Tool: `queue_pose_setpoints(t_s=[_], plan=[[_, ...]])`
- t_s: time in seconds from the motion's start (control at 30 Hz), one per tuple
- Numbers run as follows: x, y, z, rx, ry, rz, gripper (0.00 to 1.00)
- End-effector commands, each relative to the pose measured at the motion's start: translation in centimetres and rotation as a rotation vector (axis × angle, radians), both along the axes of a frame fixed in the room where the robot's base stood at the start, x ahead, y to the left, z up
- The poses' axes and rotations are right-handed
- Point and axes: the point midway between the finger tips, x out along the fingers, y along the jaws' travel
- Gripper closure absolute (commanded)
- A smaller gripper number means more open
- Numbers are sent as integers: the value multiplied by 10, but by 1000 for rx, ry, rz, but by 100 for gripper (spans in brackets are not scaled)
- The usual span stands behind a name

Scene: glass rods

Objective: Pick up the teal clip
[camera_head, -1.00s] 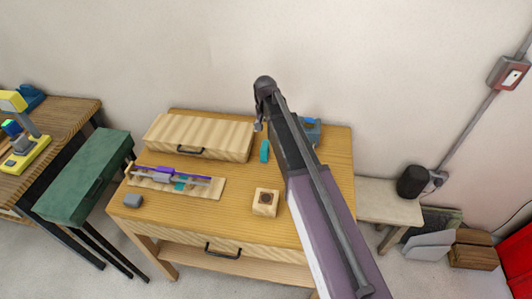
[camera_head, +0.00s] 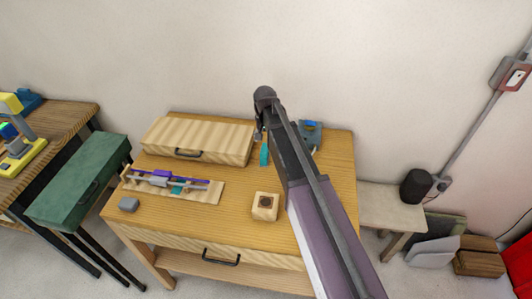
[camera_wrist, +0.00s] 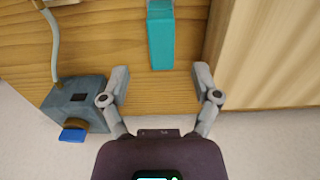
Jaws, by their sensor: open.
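The teal clip (camera_head: 264,155) lies on the wooden table, right of the light wooden case. In the wrist view the teal clip (camera_wrist: 161,42) is upright in the picture at top centre, with a paler teal part at its upper end. My gripper (camera_wrist: 160,76) is open and empty. Its two fingertips are spread wider than the clip, one to each side and just below it in the picture, apart from it. In the head view my gripper (camera_head: 259,134) hangs near the clip's far end, partly hidden by my arm.
The light wooden case (camera_head: 198,141) stands close on the clip's left. A blue-grey device (camera_head: 311,134) with a hose stands behind my arm. A wooden block (camera_head: 265,206) with a hole and a rod board (camera_head: 205,193) are nearer the front. Table between is clear.

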Motion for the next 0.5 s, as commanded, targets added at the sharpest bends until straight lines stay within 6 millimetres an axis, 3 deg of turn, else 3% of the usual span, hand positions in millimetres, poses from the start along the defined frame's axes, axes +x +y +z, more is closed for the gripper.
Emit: queue_pose_setpoints(t_s=[0.5], plan=[[-1, 2, -32, 0, 0, 0, 20]])
